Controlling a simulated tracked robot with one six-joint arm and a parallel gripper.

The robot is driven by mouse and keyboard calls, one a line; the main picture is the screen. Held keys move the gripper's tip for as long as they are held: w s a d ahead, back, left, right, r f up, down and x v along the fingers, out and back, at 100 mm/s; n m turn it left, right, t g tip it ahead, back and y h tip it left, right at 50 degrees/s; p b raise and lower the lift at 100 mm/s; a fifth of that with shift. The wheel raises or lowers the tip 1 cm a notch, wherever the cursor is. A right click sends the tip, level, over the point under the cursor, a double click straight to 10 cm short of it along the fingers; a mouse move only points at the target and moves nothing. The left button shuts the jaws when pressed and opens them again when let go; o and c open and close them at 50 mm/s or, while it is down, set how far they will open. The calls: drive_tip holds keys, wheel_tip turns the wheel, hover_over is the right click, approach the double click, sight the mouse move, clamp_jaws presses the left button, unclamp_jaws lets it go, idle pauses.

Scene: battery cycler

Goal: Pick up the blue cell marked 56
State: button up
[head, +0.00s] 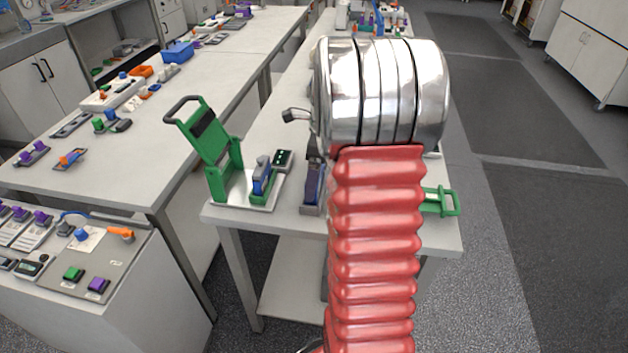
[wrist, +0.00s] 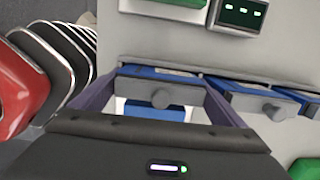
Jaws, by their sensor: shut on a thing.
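A blue cell (wrist: 150,73) with a grey round knob on its front lies between the fingers of my gripper (wrist: 160,88) in the wrist view. My gripper is shut on it, one purple finger at each side. The cell is in line with the other blue cells to its right, at a grey rack edge (wrist: 215,78). I cannot read any number on it. In the head view my red arm and its silver wrist hide most of the gripper and the held cell.
More blue cells (wrist: 240,86) sit close on the right. A green cycler with raised lid (head: 205,137) holds a blue cell (head: 262,178) at the bench's left. A small display (head: 283,158) stands behind it. A green handle (head: 447,202) shows at the bench's right.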

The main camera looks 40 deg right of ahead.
drive_tip(key=shift+r, duration=0.15)
wheel_tip(320, 180, up, 10)
drive_tip(key=shift+f, duration=0.1)
idle(0.4)
drive_tip(key=shift+s+a, duration=0.1)
idle(0.5)
